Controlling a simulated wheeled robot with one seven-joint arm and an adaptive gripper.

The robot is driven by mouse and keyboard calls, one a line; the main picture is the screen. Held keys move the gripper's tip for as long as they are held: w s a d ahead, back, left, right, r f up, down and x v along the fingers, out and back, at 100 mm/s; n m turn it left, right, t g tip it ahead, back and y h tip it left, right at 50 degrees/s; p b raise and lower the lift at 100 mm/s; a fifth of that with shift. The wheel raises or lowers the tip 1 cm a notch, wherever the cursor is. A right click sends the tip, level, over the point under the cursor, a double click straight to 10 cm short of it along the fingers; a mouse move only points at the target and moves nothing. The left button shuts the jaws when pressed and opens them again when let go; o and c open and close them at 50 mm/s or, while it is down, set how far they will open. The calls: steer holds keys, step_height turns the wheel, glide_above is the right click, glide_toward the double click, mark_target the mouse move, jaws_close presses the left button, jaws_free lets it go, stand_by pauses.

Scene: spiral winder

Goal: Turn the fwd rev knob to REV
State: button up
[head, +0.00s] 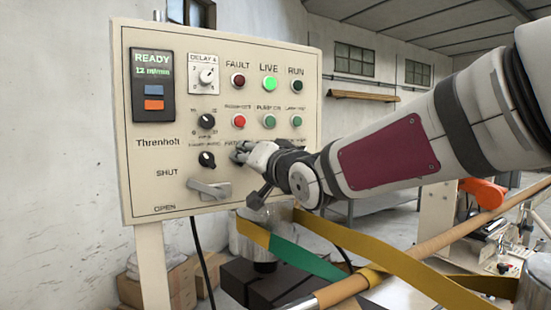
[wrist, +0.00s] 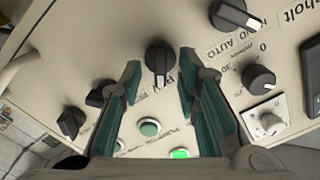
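The fwd rev knob is hidden behind my gripper in the head view, on the lower part of the cream panel (head: 180,215). In the wrist view a black knob (wrist: 160,57) sits between my fingertips; by its position it seems to be the fwd rev knob. Its pale mark points down the picture, towards the buttons. Its label is mostly covered and I cannot read it. My gripper (wrist: 160,62) is open, with one finger on each side of the knob and a visible gap to each. The gripper (head: 243,150) reaches the panel from the right.
Two black knobs (head: 206,121) (head: 206,160) and a lever handle (head: 209,189) are close left of my gripper. Two more black knobs (wrist: 97,95) (wrist: 70,122) lie near the left finger. A green button (wrist: 150,127) and the lit LIVE lamp (head: 270,84) are above. A yellow-green strap (head: 300,255) runs below.

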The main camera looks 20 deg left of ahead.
steer(key=shift+d, duration=0.1)
steer(key=v, duration=1.1)
steer(key=shift+s+d, duration=0.3)
steer(key=s+d+f+m+h, duration=0.1)
steer(key=d+f+h, duration=0.3)
steer(key=d, duration=0.6)
steer(key=s+d+f+m+h, duration=0.1)
steer(key=s+d+f+h, duration=0.15)
steer(key=d+h, duration=0.45)
steer(key=d+f+m+h, duration=0.15)
steer(key=d+f, duration=0.25)
steer(key=d, duration=0.8)
steer(key=s+d+f+g, duration=0.3)
steer(key=s+f, duration=0.2)
steer(key=s, duration=0.4)
steer(key=s+d+f+g+h, duration=0.1)
steer(key=s+d+f+g, duration=0.2)
steer(key=s, duration=0.5)
step_height(320, 180, down, 3)
steer(key=shift+s+d+r+n+g, duration=0.2)
steer(key=shift+s+d+n+g, duration=0.2)
steer(key=shift+d, duration=0.4)
